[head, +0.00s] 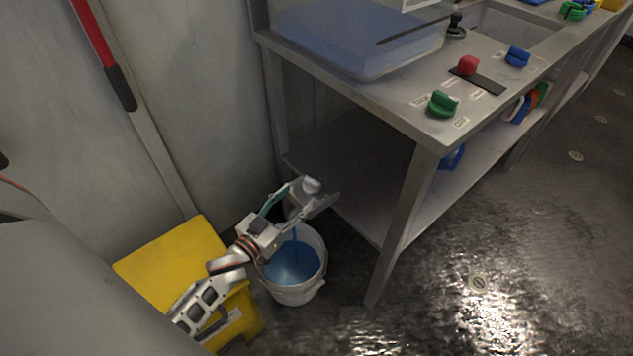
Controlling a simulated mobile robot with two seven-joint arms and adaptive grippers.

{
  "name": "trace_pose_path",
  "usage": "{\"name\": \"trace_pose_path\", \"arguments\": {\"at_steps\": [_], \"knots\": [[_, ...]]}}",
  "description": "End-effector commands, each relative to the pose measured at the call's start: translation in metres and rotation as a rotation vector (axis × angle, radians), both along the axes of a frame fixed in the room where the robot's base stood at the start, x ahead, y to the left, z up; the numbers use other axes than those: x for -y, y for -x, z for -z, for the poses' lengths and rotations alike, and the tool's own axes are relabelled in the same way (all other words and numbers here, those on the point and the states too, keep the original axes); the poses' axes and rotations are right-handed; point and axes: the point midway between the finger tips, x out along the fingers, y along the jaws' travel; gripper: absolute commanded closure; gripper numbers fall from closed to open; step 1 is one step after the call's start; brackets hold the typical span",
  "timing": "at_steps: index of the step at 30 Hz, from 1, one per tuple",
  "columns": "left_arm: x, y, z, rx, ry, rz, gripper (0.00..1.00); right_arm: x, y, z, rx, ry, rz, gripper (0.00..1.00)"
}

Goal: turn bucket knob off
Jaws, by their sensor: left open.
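A steel bench (400,130) carries a green knob (442,104) near its front corner, a red knob (468,66) on a dark slot plate, and a blue knob (517,57). Small labels sit beside them, too small to read, so I cannot tell which is the bucket knob. A white bucket (300,293) stands on the floor with blue liquid (291,264) inside. A thin blue streak, perhaps a stream, shows above the liquid. My left gripper (312,194) is open above the bucket's rim, beside the bench's lower shelf, well below the knobs. My right gripper is not in view.
A clear tank (360,50) with bluish liquid stands on the bench, left of the knobs. A yellow box (175,258) stands left of the bucket, by the wall. The bench leg (402,220) is right of the bucket. The wet floor (510,230) at right is open.

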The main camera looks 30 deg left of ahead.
Motion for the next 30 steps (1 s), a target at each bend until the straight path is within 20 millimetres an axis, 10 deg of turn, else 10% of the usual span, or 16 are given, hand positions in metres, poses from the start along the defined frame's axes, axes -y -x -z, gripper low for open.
{"name": "trace_pose_path", "arguments": {"at_steps": [15,27,30], "knots": [[0.006,-0.068,-0.002,0.004,-0.001,0.000,0.49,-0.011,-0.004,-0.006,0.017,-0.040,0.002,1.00],[0.006,-0.076,-0.004,0.005,-0.001,0.000,0.49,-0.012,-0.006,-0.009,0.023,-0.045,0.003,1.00],[0.006,-0.076,-0.004,0.005,-0.001,0.000,0.72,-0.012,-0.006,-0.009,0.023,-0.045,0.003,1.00]]}}
